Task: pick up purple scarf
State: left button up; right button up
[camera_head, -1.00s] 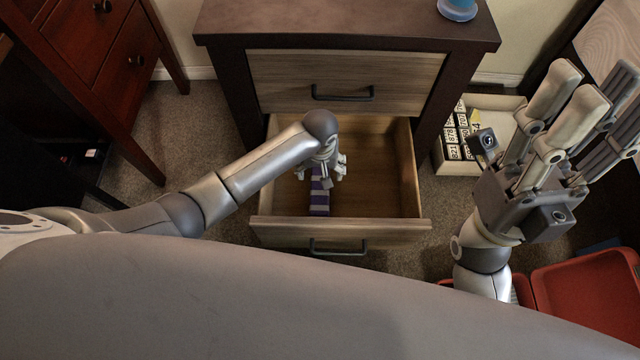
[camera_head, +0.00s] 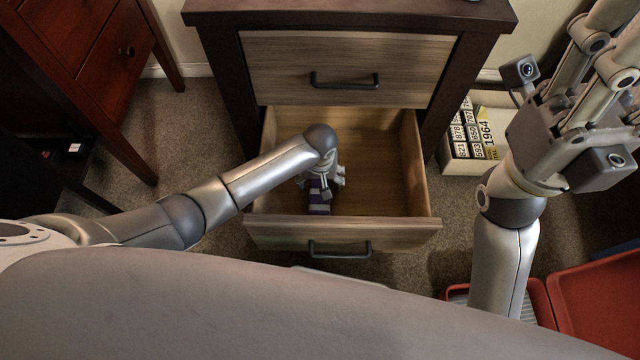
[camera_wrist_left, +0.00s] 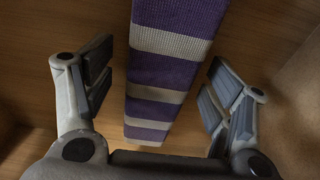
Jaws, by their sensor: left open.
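The purple scarf (camera_head: 319,197), with pale stripes, lies in the open lower drawer (camera_head: 385,190). In the head view my left arm and gripper hide part of it. In the left wrist view the scarf (camera_wrist_left: 165,85) runs between the two fingers of my left gripper (camera_wrist_left: 160,105). The fingers are open, one on each side, with gaps to the scarf. In the head view my left gripper (camera_head: 325,178) is down inside the drawer, over the scarf. My right gripper (camera_head: 585,95) is raised at the right, away from the drawer, with its fingers partly cut off by the frame.
The dark nightstand (camera_head: 350,20) has a closed upper drawer (camera_head: 345,65). A box with number blocks (camera_head: 475,135) stands right of it. Red trays (camera_head: 600,295) lie at the lower right. A reddish cabinet (camera_head: 90,60) stands at the left. The drawer's right side is clear.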

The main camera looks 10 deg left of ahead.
pick_arm(q)
jog(key=c, duration=1.2)
jog(key=shift+o, duration=0.2)
